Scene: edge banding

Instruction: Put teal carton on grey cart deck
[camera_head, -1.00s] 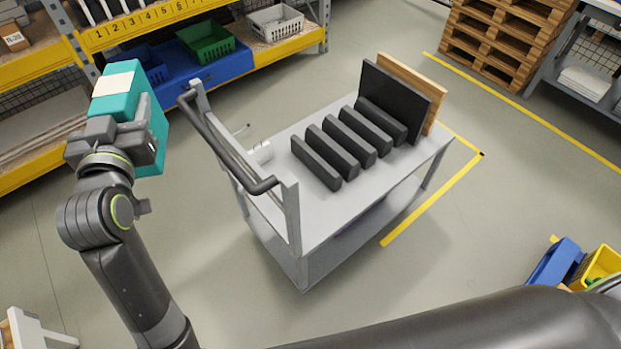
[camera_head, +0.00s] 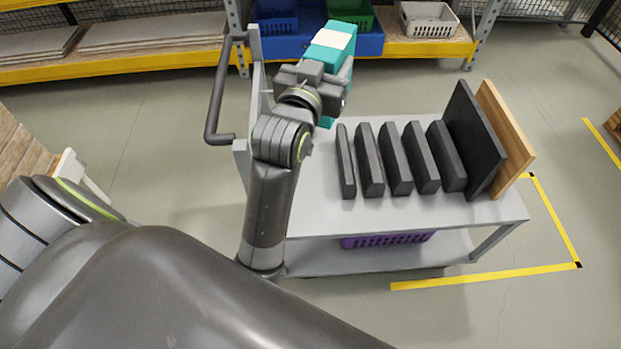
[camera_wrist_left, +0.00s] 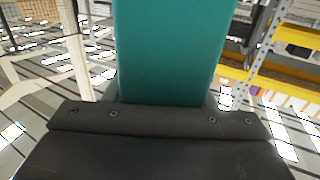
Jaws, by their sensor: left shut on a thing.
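The teal carton (camera_head: 325,54) has a pale label and is held in my left gripper (camera_head: 322,78), which is shut on it. In the head view both are above the back left part of the cart, near its handle; the exact height over the deck is hard to tell. In the left wrist view the carton (camera_wrist_left: 172,50) rises from behind the dark gripper body (camera_wrist_left: 160,130). The grey cart deck (camera_head: 430,212) is partly hidden by my left arm. My right gripper is not in view.
Several black upright dividers (camera_head: 397,160), a black panel (camera_head: 473,140) and a wooden board (camera_head: 505,140) stand on the deck's middle and right. The cart handle (camera_head: 216,95) is at the left. A purple basket (camera_head: 387,240) sits on the lower shelf. Bare deck shows along the front.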

